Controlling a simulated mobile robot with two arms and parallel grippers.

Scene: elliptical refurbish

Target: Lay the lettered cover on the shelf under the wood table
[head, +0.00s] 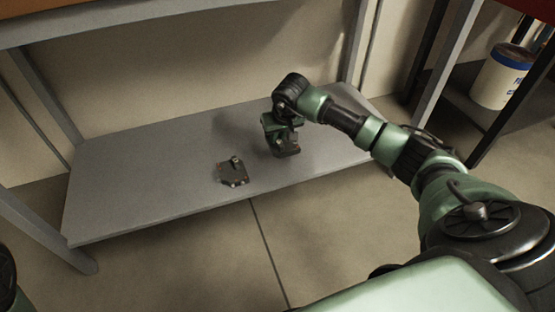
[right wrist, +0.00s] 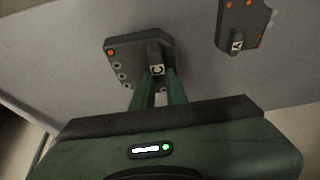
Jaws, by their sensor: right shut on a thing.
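My right gripper (head: 282,143) reaches low over the grey shelf (head: 130,160) under the table. It is shut on a dark grey cover (head: 289,152) with an orange dot; in the right wrist view this cover (right wrist: 126,48) has a raised handle bearing a letter that looks like C. The fingers (right wrist: 157,88) grip that handle. The cover is at or just above the shelf; I cannot tell if it touches. A second dark cover (head: 231,175) lies flat on the shelf to the left, near the front edge; its handle shows the letter A (right wrist: 236,42). My left gripper is not seen.
The table's grey frame (head: 150,18) runs above the shelf, with grey legs (head: 42,95) at its ends. The shelf's left part is bare. A white tub (head: 499,80) stands on another rack at the right. The floor (head: 330,215) in front is clear.

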